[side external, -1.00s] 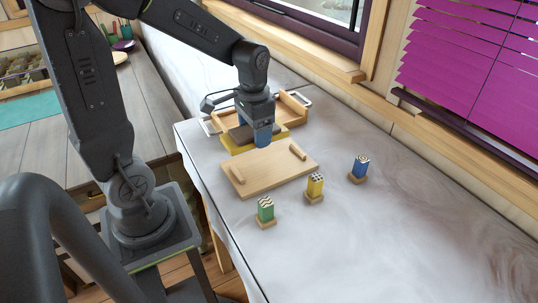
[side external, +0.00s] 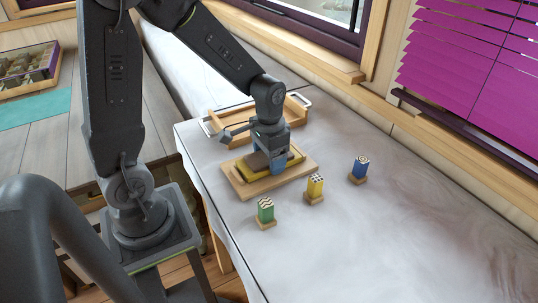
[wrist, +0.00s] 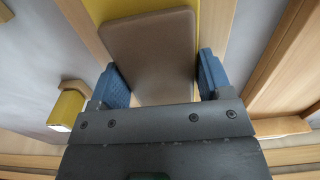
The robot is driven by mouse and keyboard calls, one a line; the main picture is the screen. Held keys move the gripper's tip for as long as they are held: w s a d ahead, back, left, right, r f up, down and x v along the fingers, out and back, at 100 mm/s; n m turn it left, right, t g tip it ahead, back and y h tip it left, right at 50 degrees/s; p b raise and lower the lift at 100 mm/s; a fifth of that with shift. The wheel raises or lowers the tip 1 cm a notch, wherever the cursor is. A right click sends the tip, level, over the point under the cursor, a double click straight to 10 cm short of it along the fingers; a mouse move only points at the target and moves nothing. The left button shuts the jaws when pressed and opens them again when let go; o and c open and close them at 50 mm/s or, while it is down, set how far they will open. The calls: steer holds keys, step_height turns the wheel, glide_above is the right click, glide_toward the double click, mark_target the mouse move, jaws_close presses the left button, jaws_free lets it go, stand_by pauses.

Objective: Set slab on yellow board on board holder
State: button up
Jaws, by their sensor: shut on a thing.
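The slab on yellow board is a grey-brown, round-cornered slab (side external: 257,160) lying flat on a yellow board (side external: 245,171). The slab (wrist: 150,45) and board (wrist: 215,20) also show in the wrist view. The board holder (side external: 235,185), a pale wood plate with raised end bars, lies directly under them. Whether the yellow board rests on it or hovers just above is hard to tell. My gripper (side external: 277,168) points down with blue fingers either side of the slab's near end, shut on it. The wrist view shows the fingers (wrist: 160,75) along its edges. My gripper hides part of the holder.
Green (side external: 265,210), yellow (side external: 315,187) and blue (side external: 359,168) patterned blocks stand on small wooden bases to the right and front of the holder. A wooden tray with metal handles (side external: 226,117) stands behind. The marbled counter is clear at the right.

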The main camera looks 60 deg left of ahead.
steer(key=o, duration=1.1)
step_height(320, 180, up, 11)
steer(key=s+d+r+t, duration=0.1)
steer(key=s+d+t, duration=0.1)
steer(key=s, duration=0.1)
steer(key=s+d+r+t, duration=0.1)
steer(key=s+d+r, duration=0.1)
steer(key=s, duration=0.2)
steer(key=s+d+r+t, duration=0.2)
steer(key=s, duration=0.1)
steer(key=shift+s+t, duration=0.3)
steer(key=shift+s, duration=0.05)
